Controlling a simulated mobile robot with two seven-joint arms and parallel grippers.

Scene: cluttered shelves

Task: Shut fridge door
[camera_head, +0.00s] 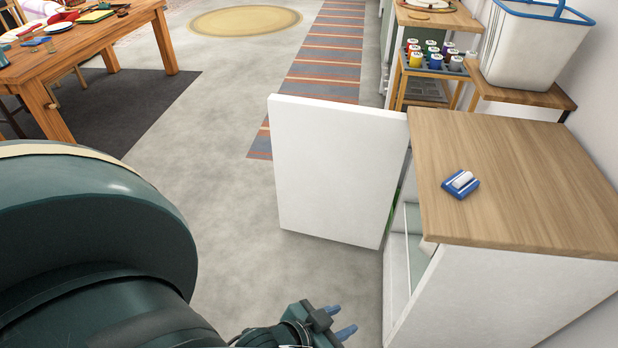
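The white fridge door (335,165) stands open, swung out to the left of the fridge body (490,295). A gap shows between the door and the body, with part of the pale inside and something green in view. The fridge has a wooden top (520,180). My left gripper (346,322) is low in the middle of the view, in front of and apart from the door. Its two blue fingers are spread with nothing seen between them. My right gripper is not in view.
A blue and white item (461,184) lies on the wooden top. Behind are a rack of coloured jars (432,58) and a white basket (530,45). A wooden table (75,50) stands at the far left. Bare floor (225,190) lies left of the door.

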